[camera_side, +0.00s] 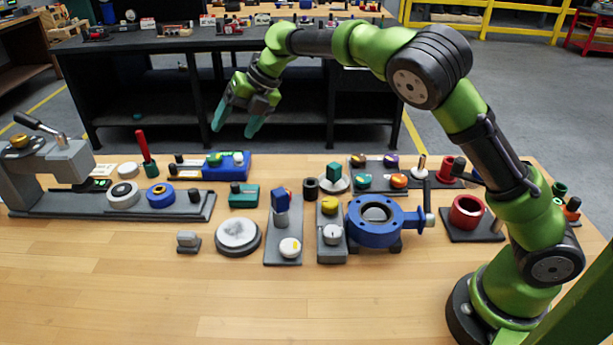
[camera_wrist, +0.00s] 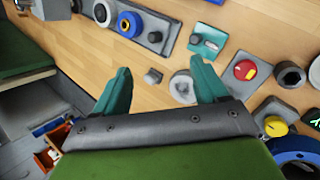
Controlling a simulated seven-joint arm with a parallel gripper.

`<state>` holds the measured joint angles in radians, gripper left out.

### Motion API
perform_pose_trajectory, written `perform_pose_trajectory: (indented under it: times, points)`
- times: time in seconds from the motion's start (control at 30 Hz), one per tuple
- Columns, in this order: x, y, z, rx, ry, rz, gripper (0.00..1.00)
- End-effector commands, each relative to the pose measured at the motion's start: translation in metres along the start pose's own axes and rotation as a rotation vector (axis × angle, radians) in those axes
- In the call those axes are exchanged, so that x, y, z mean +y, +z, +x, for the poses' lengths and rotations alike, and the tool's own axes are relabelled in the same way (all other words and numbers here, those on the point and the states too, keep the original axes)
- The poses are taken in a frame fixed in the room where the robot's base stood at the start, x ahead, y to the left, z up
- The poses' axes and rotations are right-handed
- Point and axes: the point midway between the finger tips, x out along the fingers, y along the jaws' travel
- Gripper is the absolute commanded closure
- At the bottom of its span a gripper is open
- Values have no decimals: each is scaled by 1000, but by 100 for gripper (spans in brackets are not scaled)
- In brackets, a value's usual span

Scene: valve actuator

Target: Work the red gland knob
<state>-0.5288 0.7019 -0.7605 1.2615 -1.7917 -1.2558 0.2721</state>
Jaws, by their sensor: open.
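In the wrist view a round red knob (camera_wrist: 245,70) with a yellow mark sits on a grey mount, to the right of my gripper (camera_wrist: 160,78). I cannot tell for sure whether it is the gland knob. In the side view red parts include a red knob (camera_side: 459,164) at the back right and a red ring (camera_side: 466,211) on a dark base. The blue valve body (camera_side: 375,235) stands left of that ring. My gripper (camera_side: 236,122) is open and empty, high above the bench and apart from everything.
A grey fixture (camera_side: 60,165) with blue and grey rings stands at the left. A yellow knob (camera_side: 329,204), a teal box (camera_side: 243,196) and a round grey disc (camera_side: 238,236) crowd the middle. The bench front (camera_side: 200,300) is clear.

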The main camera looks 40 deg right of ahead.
Motion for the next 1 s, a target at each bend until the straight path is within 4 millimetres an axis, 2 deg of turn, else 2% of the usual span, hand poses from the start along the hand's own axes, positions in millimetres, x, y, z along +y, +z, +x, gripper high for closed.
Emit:
perform_pose_trajectory:
  times: [0.1, 0.2, 0.3, 0.43, 0.57, 1.0]
  points:
    - [-37, -18, -8, 161, -247, -200, 28]
    - [-56, -26, -29, 255, -377, -285, 28]
    - [-69, -35, -38, 324, -443, -315, 28]
    - [-75, -41, -37, 355, -458, -318, 28]
    - [-82, -46, -23, 356, -457, -314, 28]
    - [-127, -70, 56, 354, -457, -313, 28]
